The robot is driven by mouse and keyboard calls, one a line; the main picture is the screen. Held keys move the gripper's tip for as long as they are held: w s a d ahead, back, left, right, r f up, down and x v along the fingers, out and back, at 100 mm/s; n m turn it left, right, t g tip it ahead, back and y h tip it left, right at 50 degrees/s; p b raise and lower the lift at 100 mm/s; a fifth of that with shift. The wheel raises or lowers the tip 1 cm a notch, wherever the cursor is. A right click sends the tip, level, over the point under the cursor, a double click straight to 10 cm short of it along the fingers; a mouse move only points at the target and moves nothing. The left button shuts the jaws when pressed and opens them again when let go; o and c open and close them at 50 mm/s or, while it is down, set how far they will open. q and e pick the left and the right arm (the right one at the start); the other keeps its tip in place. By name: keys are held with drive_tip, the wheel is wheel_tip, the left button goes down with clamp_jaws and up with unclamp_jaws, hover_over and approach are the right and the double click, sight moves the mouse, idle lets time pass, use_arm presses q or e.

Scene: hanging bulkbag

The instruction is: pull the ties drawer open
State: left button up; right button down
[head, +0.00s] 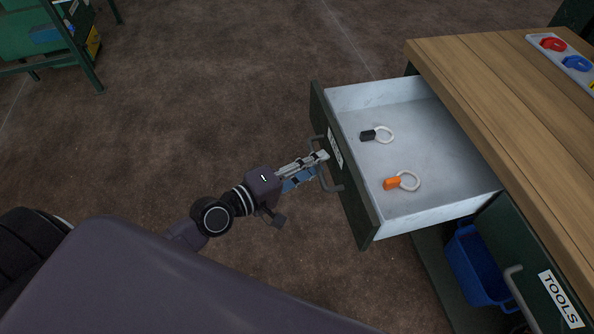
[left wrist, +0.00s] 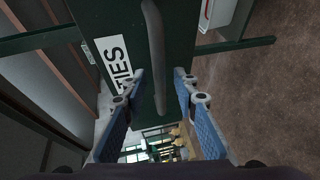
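The ties drawer (head: 345,185) stands pulled well out of the bench, with a dark green front and a pale metal inside. Its grey bar handle (head: 334,187) is on the front, and the TIES label (left wrist: 115,62) shows in the left wrist view. A black-headed tie (head: 368,135) and an orange-headed tie (head: 392,183), each with a white loop, lie on the drawer floor. My left gripper (head: 322,157) is at the handle. In the left wrist view its fingers (left wrist: 158,85) are apart on either side of the handle bar (left wrist: 156,40), with gaps showing. My right gripper is out of view.
The wooden bench top (head: 500,90) carries a tray with a red item (head: 553,44) and a blue item (head: 577,63). A TOOLS drawer (head: 530,262) is at lower right, near a blue bin (head: 470,265). The brown floor left of the drawer is clear.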

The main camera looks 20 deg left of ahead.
use_arm(q)
drive_tip(key=v, duration=1.1)
drive_tip(key=shift+a, duration=0.1)
